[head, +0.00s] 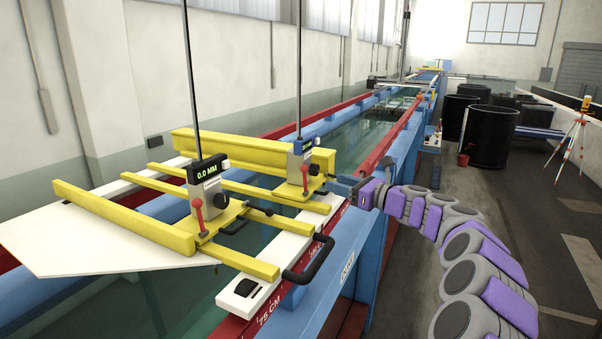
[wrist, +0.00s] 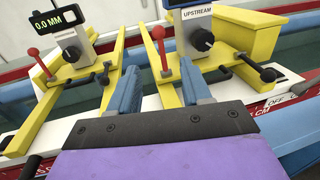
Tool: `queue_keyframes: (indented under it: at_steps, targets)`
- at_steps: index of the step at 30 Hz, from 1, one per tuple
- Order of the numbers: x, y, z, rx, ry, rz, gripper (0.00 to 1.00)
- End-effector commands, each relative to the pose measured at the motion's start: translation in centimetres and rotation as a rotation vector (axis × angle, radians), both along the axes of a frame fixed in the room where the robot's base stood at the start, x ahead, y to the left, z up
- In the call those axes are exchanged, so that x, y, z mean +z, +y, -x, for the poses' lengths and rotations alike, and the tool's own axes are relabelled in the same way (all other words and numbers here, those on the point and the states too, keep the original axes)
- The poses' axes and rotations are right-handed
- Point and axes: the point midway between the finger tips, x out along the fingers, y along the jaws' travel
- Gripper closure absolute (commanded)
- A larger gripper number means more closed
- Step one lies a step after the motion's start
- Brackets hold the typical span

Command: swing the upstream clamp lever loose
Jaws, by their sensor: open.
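The upstream gauge head, with its "UPSTREAM" label (wrist: 196,14), stands on a yellow carriage, the farther of two in the head view (head: 301,152). Its clamp lever is a red ball on a short red stem (wrist: 158,33); it stands roughly upright and also shows small in the head view (head: 304,178). My gripper (wrist: 158,74) has its two blue fingers apart, with the lever's stem appearing between them in the wrist view. I cannot tell whether either finger touches it. In the head view my gripper (head: 338,183) reaches in from the right, beside the upstream carriage.
A second gauge (head: 205,180) reading 0.0 MM, with its own red lever (wrist: 32,53), stands on the nearer yellow carriage. Black handles (head: 310,262) and thin vertical rods rise or stick out nearby. The flume's red rail (head: 270,310) runs alongside; open floor lies to the right.

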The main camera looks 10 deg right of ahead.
Motion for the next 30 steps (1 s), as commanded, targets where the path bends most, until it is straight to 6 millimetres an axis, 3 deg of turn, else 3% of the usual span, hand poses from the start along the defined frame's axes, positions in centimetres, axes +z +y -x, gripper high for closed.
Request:
queue_keyframes:
  at_steps: [15, 21, 30]
  targets:
    - [0.1, 8.0, -7.0, 0.003, -0.002, 0.012, 0.52]
    - [0.3, 8.5, -8.5, -0.001, -0.005, 0.007, 0.52]
    - [0.1, 8.9, -9.2, 0.001, -0.002, 0.002, 0.52]
